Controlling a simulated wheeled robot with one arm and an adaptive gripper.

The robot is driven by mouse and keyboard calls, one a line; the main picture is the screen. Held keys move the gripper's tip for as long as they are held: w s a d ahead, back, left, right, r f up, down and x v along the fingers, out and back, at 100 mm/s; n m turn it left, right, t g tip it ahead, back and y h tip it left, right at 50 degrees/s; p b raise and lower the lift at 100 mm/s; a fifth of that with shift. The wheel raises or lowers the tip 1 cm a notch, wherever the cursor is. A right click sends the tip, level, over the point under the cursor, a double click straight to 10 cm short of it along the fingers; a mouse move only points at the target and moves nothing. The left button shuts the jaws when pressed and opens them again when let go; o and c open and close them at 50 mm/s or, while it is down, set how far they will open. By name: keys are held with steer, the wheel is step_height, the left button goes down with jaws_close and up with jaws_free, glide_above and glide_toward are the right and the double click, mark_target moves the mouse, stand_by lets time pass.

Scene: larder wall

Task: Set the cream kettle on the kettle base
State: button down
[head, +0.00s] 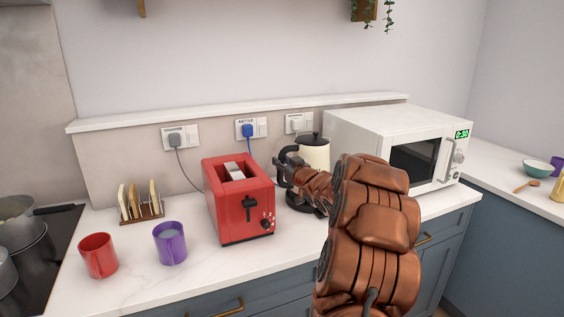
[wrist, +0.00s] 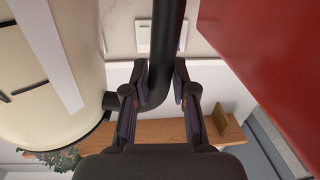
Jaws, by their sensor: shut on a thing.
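The cream kettle (head: 314,154) with a black lid stands upright between the red toaster and the microwave in the head view, partly hidden by my arm. Its cream body (wrist: 50,75) fills the left of the wrist view. My gripper (head: 285,170) is at the kettle's left side. In the wrist view my gripper (wrist: 160,84) is shut on the kettle's black handle (wrist: 168,40), one finger on each side. A dark piece that looks like the kettle base (head: 299,202) shows low behind my arm. I cannot tell whether the kettle touches it.
The red toaster (head: 238,201) stands close left of my gripper; the white microwave (head: 378,140) is close right. A purple mug (head: 170,243), red mug (head: 99,256) and toast rack (head: 141,208) stand farther left. The counter front between mugs and toaster is clear.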

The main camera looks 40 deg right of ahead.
steer(key=shift+f+b, duration=0.45)
steer(key=shift+f, duration=0.1)
steer(key=shift+s+d+p, duration=0.15)
steer(key=shift+s+p, duration=0.05)
steer(key=shift+p, duration=0.4)
stand_by(1.1)
steer(key=shift+f+b, duration=0.3)
steer(key=shift+f, duration=0.25)
stand_by(0.6)
steer(key=c, duration=1.2)
jaws_free()
steer(key=shift+f, duration=0.15)
steer(key=shift+s, duration=0.1)
steer(key=shift+v, duration=5.4)
